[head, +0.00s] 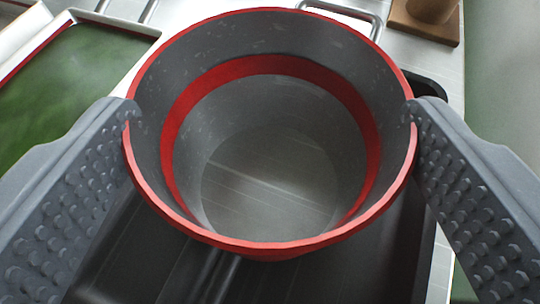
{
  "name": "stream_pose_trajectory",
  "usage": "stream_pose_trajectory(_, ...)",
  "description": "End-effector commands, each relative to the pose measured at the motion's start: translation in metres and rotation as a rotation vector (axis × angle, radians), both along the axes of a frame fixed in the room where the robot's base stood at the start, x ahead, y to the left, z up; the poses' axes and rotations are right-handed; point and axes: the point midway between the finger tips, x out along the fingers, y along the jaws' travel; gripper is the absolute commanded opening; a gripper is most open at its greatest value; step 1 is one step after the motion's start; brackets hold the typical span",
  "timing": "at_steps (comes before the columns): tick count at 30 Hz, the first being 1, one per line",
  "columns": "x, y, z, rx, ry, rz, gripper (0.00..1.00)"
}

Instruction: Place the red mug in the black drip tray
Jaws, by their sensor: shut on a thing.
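The red mug (272,157) fills the middle of the head view, with a red rim, a grey inside and a red band within. I look down into it and it appears empty. My gripper (271,112) is shut on the mug, with one studded grey finger against its left side and one against its right. The black drip tray (150,262) lies below and behind the mug, showing at the bottom and right. The mug's underside is hidden, so I cannot tell whether it touches the tray.
A green-bottomed tray (60,90) with a pale rim lies at the upper left. A metal handle (345,14) shows behind the mug. A brown wooden block (425,18) with a round brown object on it stands at the upper right. The pale table surface (440,70) shows at the right.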

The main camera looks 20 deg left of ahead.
Motion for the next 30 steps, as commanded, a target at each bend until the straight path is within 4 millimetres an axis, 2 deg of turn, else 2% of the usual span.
stream_pose_trajectory(1,0.0,0.0,-0.002,0.0,-0.001,-0.001,0.22)
stream_pose_trajectory(2,0.0,0.0,-0.002,0.0,0.0,-0.001,0.85)
stream_pose_trajectory(3,0.0,0.0,-0.001,0.0,0.0,-0.001,0.96)
stream_pose_trajectory(4,0.0,-0.001,-0.001,0.0,0.0,-0.001,1.0)
stream_pose_trajectory(13,0.0,-0.001,0.002,-0.001,0.0,-0.002,1.0)
stream_pose_trajectory(16,-0.007,-0.005,0.005,0.001,-0.001,-0.002,1.0)
stream_pose_trajectory(30,-0.066,-0.031,0.033,0.0,-0.002,-0.006,1.0)
